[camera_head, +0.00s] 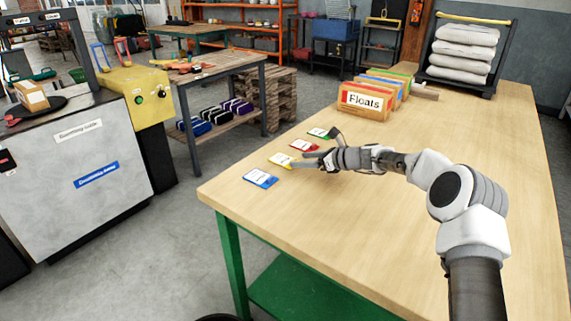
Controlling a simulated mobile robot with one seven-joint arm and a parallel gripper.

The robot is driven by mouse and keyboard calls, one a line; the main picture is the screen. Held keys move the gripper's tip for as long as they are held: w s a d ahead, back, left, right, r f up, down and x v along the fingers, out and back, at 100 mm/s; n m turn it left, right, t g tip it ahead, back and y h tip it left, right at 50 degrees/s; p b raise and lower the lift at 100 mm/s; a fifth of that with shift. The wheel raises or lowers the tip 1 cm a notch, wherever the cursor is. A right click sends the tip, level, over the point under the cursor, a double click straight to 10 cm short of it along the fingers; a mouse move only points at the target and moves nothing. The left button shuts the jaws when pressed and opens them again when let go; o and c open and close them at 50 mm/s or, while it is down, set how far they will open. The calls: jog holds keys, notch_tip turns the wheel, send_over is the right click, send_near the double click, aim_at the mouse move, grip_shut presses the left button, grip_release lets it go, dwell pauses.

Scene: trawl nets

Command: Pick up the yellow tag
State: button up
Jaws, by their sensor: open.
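The yellow tag (282,160) lies flat on the wooden table near its left edge, with a white label face. It sits in a row with a blue tag (260,178) in front of it and a red tag (304,145) and a green tag (319,133) behind it. My gripper (318,154) is open, its fingers pointing left towards the tags. The fingertips are just right of the yellow tag and close to the red one. I cannot tell how high the fingers are above the table.
A wooden box labelled "Floats" (363,102) with coloured dividers stands farther back on the table (330,205). A rack of white sacks (464,50) is at the far end. The front of the tabletop is clear. A grey machine (75,160) stands apart at left.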

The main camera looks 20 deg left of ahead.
aim_at(284, 159)
jog(key=shift+x, duration=1.5)
grip_shut()
